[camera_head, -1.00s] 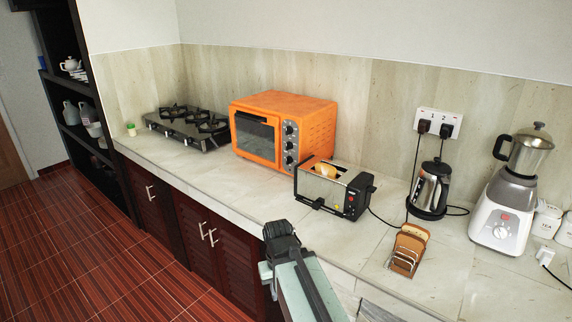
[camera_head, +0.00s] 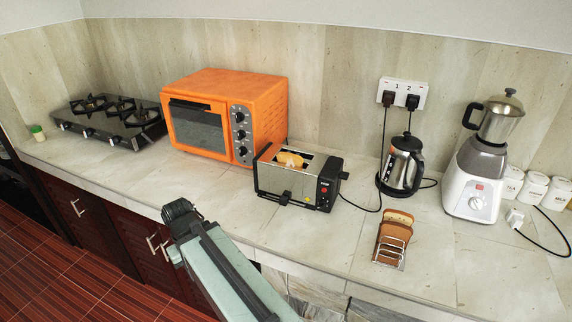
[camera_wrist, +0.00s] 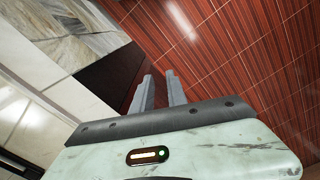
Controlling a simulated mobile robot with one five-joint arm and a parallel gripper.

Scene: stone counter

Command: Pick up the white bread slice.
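A pale bread slice (camera_head: 290,160) pokes up from a slot of the silver and black toaster (camera_head: 275,183) in the middle of the counter. More slices (camera_head: 396,222), brown with a paler one behind, stand in a wire rack (camera_head: 388,262) at the counter's front right. I cannot tell for certain which slice is the white one. In the wrist view, my gripper (camera_wrist: 159,76) has its two fingers apart with nothing between them. It points past the counter edge toward the red floor, away from all the bread.
An orange oven (camera_head: 225,115) and a gas hob (camera_head: 107,118) stand left of the toaster. A kettle (camera_head: 402,165), a blender (camera_head: 485,165) and white canisters (camera_head: 535,188) are on the right. Cords trail over the counter. Bare counter lies between toaster and rack.

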